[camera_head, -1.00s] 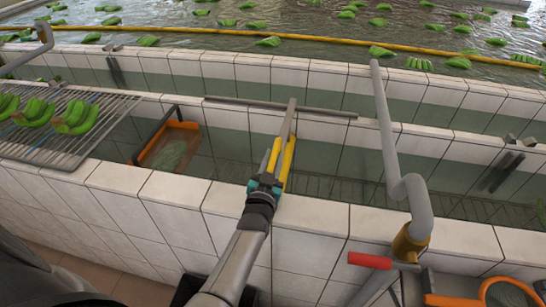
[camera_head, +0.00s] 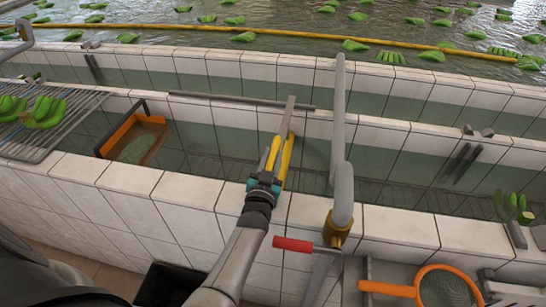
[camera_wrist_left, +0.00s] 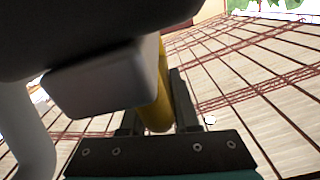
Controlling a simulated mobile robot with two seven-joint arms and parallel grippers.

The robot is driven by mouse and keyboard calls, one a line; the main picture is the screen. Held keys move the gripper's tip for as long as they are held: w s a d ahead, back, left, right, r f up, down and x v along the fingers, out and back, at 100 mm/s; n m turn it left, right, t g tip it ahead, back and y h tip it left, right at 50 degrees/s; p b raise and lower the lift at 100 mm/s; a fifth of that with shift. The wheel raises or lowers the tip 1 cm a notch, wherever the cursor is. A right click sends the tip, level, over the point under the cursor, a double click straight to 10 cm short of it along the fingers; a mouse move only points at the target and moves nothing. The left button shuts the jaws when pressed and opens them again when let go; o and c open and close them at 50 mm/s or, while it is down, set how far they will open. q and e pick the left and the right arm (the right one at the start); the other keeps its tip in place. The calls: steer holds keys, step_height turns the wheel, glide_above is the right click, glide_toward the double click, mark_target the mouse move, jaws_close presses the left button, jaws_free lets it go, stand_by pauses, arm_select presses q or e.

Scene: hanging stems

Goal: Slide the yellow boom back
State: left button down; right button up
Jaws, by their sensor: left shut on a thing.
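The yellow boom (camera_head: 287,160) reaches out over the near water channel, with a grey flat bar (camera_head: 288,115) running on beyond it towards the dividing wall. My left gripper (camera_head: 268,174) is at the boom's near end, above the tiled front wall, and is shut on it. In the left wrist view the yellow boom (camera_wrist_left: 158,102) shows as a round bar between the dark fingers, beside a grey block (camera_wrist_left: 105,82) that hides part of it. My right gripper is not in view.
A bent grey pipe (camera_head: 338,130) stands close to the right, with a red handle (camera_head: 292,245) at its foot. An orange tray (camera_head: 135,142) and a wire rack (camera_head: 45,125) with bananas lie left. An orange-rimmed strainer (camera_head: 445,290) is at lower right.

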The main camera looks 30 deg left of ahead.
arm_select(q)
steer(key=c, duration=0.7)
jaws_free()
steer(key=shift+s, duration=0.1)
steer(key=shift+p+v, duration=0.3)
steer(key=shift+v, duration=3.35)
